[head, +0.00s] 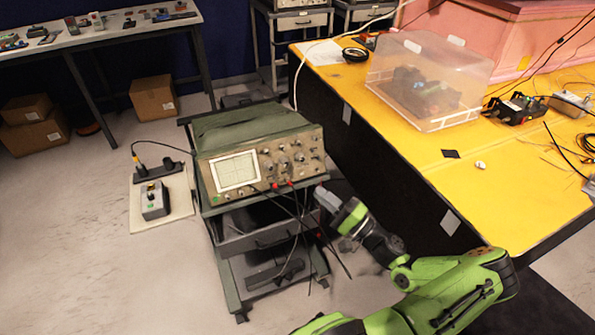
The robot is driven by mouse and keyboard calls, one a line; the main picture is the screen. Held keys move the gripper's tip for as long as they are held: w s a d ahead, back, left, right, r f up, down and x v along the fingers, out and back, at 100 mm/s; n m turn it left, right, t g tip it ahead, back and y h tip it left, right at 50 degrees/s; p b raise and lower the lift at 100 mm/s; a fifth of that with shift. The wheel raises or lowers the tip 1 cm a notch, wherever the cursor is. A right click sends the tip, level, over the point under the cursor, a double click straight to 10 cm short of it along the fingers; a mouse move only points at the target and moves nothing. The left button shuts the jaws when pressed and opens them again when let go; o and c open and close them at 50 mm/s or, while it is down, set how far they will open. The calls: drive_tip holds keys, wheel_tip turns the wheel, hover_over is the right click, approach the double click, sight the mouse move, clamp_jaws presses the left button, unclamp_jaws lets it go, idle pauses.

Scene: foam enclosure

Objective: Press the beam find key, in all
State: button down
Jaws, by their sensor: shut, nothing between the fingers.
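An oscilloscope (262,162) with a beige front panel, a lit screen on its left and several knobs stands on top of a grey-green cart. The beam find key is too small to make out on the panel. My gripper (322,193) is at the end of my green arm, just right of and below the panel's lower right corner. It is shut and empty. I cannot tell whether it touches the panel or the cables near it.
Black and red probe cables hang from the panel over the cart (228,255). A yellow table (420,150) with a clear plastic box (428,82) stands to the right. A small control box (154,201) sits on a board at left. Open floor lies at front left.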

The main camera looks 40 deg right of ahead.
sight(302, 174)
drive_tip(key=shift+w+d+f+b, duration=0.45)
drive_tip(key=shift+w+b, duration=0.25)
drive_tip(key=shift+w, duration=0.65)
drive_tip(key=shift+w+d+f+b, duration=0.3)
drive_tip(key=shift+w+f+b, duration=0.3)
drive_tip(key=shift+w, duration=0.75)
drive_tip(key=shift+w+d+f+b, duration=0.4)
drive_tip(key=shift+w+b, duration=0.35)
drive_tip(key=shift+w, duration=0.6)
drive_tip(key=shift+w+d+f, duration=0.1)
drive_tip(key=shift+w, duration=0.3)
